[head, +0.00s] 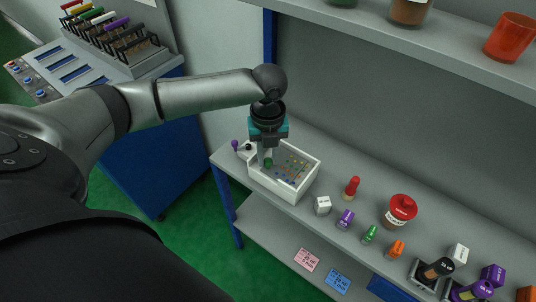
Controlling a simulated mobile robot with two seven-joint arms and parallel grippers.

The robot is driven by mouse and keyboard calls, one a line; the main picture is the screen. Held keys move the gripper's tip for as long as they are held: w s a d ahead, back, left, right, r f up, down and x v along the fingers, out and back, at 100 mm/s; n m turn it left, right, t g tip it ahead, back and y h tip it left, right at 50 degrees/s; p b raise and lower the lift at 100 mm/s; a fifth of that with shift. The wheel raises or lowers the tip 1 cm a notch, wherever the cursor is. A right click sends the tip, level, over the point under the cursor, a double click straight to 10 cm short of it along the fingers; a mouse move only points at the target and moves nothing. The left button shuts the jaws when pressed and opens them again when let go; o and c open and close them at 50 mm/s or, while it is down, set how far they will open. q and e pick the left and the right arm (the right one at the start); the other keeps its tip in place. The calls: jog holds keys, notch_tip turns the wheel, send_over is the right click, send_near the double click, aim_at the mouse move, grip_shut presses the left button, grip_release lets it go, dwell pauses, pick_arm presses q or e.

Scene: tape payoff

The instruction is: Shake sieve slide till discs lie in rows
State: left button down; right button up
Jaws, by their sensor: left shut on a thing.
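The white sieve tray (285,190) stands on the grey bench, with small coloured discs (293,166) scattered on its floor. I cannot tell at this size whether the discs lie in rows. My left gripper (266,158) points down over the tray's left part. It is shut on a small green knob (268,163), which seems to belong to the sieve slide; the fingers partly hide it. A purple knob (235,145) and a black knob (249,147) show at the tray's left end. My right gripper is not in view.
A shelf (430,50) with jars overhangs the bench. A machine with coloured handles (110,35) stands at left.

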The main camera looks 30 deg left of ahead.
aim_at(277, 173)
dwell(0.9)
pick_arm(q)
jog(key=shift+s+d+r+p, duration=0.1)
jog(key=shift+d+r+p, duration=0.05)
jog(key=shift+d+p, duration=1.2)
jog(key=c, duration=0.7)
grip_release()
notch_tip(277, 173, up, 15)
jog(key=p, duration=0.2)
jog(key=shift+p, duration=0.3)
